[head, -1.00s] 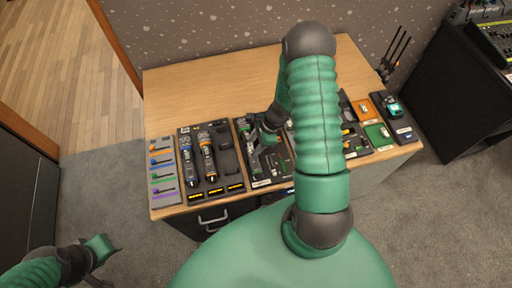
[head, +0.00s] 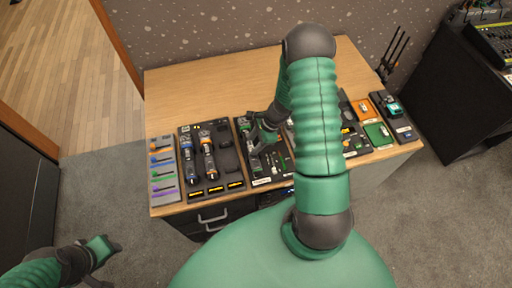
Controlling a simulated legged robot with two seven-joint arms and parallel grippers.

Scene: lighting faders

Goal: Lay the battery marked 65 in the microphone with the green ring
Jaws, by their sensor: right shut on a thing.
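My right gripper (head: 257,146) reaches down over the black tray with the green-marked microphone. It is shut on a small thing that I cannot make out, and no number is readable. The microphone with the green ring (head: 246,135) lies in that tray, at the left of the gripper and partly covered by it. I cannot tell whether the held thing touches the microphone. My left gripper (head: 104,262) hangs low at the bottom left, away from the table; its jaws are not clear.
A black tray (head: 225,171) at the left holds microphones with blue and orange rings. A grey strip (head: 163,184) with coloured markers lies at its left. Orange (head: 362,108) and green (head: 379,134) trays lie at the right. The back of the wooden table (head: 205,87) is clear.

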